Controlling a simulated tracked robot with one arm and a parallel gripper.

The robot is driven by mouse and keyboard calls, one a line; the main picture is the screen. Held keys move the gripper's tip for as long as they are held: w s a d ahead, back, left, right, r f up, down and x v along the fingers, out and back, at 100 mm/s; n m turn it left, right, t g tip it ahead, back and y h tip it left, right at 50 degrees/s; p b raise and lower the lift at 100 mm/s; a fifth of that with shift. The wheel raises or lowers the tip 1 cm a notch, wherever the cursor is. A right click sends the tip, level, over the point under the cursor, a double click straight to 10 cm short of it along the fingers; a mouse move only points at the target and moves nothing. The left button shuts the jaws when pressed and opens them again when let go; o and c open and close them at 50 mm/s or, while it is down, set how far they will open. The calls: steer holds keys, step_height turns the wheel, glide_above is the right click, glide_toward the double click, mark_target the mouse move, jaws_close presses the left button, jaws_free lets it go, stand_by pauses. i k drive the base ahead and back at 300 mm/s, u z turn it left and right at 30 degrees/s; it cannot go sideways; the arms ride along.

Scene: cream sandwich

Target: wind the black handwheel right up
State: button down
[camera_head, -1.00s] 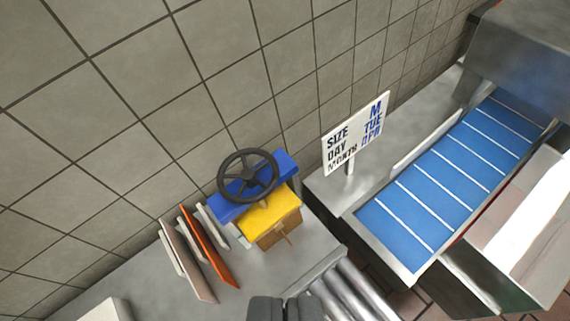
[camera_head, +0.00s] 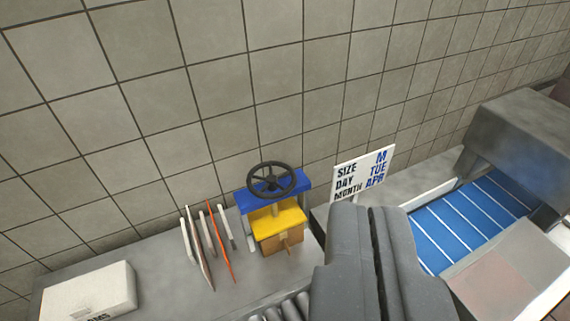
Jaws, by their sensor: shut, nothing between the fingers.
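The black handwheel (camera_head: 271,178) is a spoked ring on top of a small press with a blue top beam (camera_head: 243,203) and a yellow block (camera_head: 279,222). A brown wooden piece with a small handle (camera_head: 284,241) sits under the yellow block. The press stands on the grey counter near the tiled wall. My gripper (camera_head: 370,212) is at the lower right of the press, nearer to the camera. Its two dark fingers are together, with nothing between them. It is apart from the handwheel.
Upright thin boards, one orange (camera_head: 220,245), stand left of the press. A white box (camera_head: 88,290) lies at the left of the counter (camera_head: 160,258). A sign (camera_head: 361,173) stands right of the press, beside a blue conveyor (camera_head: 480,215). Metal rollers (camera_head: 285,308) are in front.

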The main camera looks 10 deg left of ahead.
mark_target(272, 184)
steer(key=k, duration=1.15)
steer(key=z, duration=0.65)
steer(key=i, duration=1.8)
steer(key=u, duration=0.05)
